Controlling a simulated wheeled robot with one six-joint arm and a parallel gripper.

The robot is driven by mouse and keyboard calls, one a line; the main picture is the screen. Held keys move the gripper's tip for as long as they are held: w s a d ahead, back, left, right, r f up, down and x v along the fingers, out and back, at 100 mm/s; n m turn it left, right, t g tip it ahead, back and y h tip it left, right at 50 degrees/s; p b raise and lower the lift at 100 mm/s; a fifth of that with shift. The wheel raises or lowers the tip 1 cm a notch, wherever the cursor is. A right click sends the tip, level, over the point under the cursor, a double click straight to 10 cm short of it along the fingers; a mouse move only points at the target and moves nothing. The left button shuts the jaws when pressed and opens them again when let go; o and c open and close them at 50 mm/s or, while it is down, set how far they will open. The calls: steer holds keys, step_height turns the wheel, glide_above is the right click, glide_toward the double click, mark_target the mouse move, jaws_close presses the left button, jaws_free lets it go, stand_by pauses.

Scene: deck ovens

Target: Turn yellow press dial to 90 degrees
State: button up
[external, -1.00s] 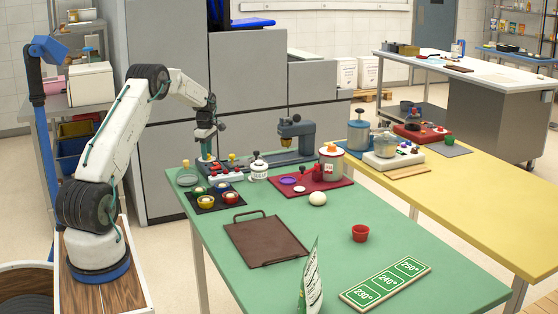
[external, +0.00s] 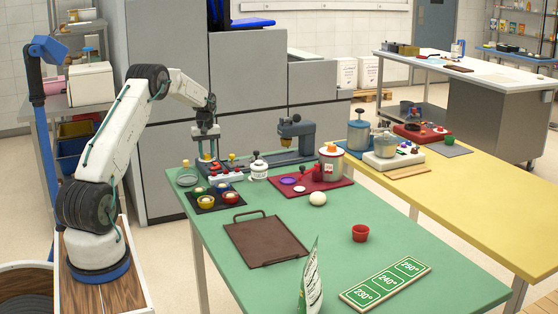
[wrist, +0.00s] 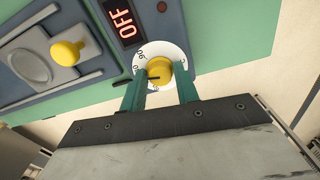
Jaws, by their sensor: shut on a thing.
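The yellow press dial (wrist: 159,70) sits on a white round scale (wrist: 147,51) with dark marks, one of which looks like 90. A dark pointer line shows at the dial's left side; its exact reading is unclear. My gripper (wrist: 161,78) has its green fingers on either side of the dial, shut on it. A display (wrist: 124,18) beside the scale reads OFF in red. In the external view my gripper (external: 206,157) points down over the press panel (external: 222,174) at the green table's far left; the dial is too small to make out there.
A brown board (external: 265,240) lies nearer.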

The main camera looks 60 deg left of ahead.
steer(key=m, duration=0.4)
steer(key=shift+m, duration=0.3)
steer(key=shift+r+m, duration=0.1)
steer(key=shift+m, duration=1.7)
steer(key=o, duration=1)
steer(key=shift+c, duration=0.2)
step_height(320, 180, up, 8)
steer(key=shift+f, duration=0.15)
